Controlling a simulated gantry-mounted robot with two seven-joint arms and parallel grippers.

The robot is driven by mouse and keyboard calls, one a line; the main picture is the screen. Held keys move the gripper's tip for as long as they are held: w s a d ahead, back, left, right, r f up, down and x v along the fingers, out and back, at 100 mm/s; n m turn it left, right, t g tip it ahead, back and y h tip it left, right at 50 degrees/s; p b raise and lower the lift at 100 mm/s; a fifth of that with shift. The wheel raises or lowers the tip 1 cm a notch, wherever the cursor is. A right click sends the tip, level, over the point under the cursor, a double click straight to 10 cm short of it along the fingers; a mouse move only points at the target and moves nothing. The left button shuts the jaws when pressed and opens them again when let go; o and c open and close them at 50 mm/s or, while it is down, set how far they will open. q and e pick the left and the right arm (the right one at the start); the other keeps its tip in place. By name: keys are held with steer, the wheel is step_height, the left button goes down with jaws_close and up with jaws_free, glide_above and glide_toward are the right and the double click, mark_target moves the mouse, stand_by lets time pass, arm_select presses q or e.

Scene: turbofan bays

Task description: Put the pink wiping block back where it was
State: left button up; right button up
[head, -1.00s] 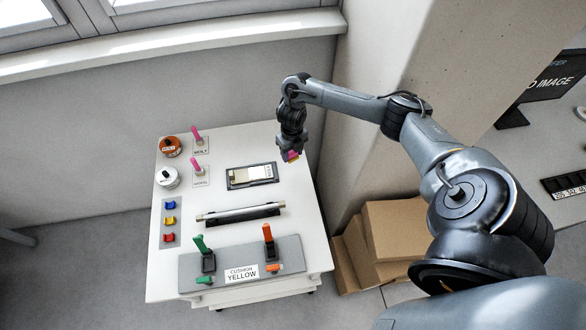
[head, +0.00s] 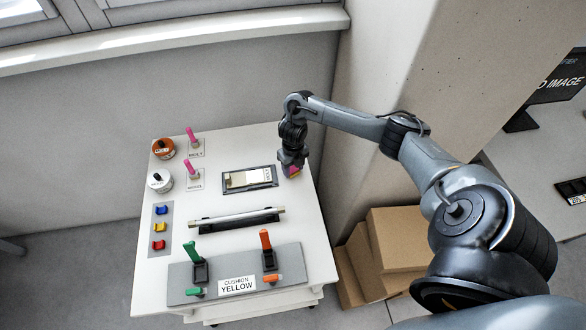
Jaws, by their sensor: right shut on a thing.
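The pink wiping block (head: 292,171) is at the right edge of the white cart top, partly hidden by my right gripper (head: 291,164). A yellowish part shows along the block's edge. My right gripper points down and is shut on the block. It is low over the table top, to the right of a dark-framed tray (head: 225,187) with a pale plate in it. I cannot tell whether the block touches the table. My left gripper is not in view.
Cardboard boxes (head: 397,235) and a pillar stand to the right.

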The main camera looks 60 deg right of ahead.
steer(key=shift+f, duration=0.1)
steer(key=o, duration=0.9)
steer(key=shift+o, duration=0.2)
step_height(320, 180, up, 12)
steer(key=p, duration=1)
steer(key=shift+p, duration=0.4)
steer(key=shift+r, duration=0.2)
